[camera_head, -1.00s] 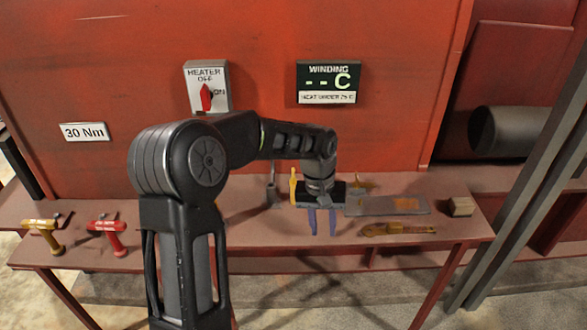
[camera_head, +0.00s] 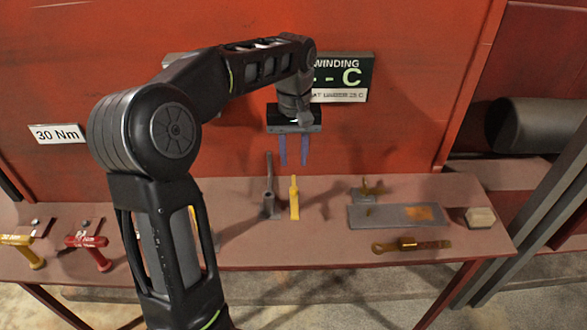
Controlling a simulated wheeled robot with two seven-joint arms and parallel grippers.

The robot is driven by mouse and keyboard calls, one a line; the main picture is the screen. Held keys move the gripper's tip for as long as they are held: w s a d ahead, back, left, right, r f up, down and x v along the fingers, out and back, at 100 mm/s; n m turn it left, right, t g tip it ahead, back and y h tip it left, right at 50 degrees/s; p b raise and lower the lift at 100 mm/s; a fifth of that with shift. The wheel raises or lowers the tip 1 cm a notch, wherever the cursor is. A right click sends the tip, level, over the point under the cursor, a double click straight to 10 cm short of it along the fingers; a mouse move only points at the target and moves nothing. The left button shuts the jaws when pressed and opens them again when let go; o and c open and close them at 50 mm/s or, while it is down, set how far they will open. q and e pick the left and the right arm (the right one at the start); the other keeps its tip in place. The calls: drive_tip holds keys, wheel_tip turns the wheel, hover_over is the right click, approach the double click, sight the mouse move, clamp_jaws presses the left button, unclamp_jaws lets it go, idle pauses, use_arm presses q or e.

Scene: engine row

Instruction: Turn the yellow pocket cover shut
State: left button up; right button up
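A slim yellow upright piece (camera_head: 294,199) stands on the bench beside a grey post (camera_head: 268,192). I cannot tell for sure whether it is the yellow pocket cover, and no pocket opening is clear. My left gripper (camera_head: 294,164) is in the air above and behind this piece, in front of the red wall. Its two bluish fingers point down, apart, with nothing between them. It does not touch the yellow piece. My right gripper is not in view.
A grey plate with an orange patch (camera_head: 370,217), a brass-coloured tool (camera_head: 411,245) and a pale block (camera_head: 481,217) lie on the bench at right. Yellow (camera_head: 27,251) and red (camera_head: 92,251) tools are at left. My arm partly covers the winding sign (camera_head: 345,77).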

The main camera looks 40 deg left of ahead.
sight(294, 182)
use_arm(q)
drive_tip(key=shift+s+d+r, duration=0.15)
drive_tip(key=shift+s+d, duration=0.05)
drive_tip(key=shift+a+f, duration=0.1)
drive_tip(key=shift+f, duration=0.2)
wheel_tip(294, 182, down, 7)
drive_tip(key=shift+f+p, duration=0.2)
drive_tip(key=shift+p, duration=0.1)
drive_tip(key=shift+c, duration=0.3)
clamp_jaws()
idle(1.0)
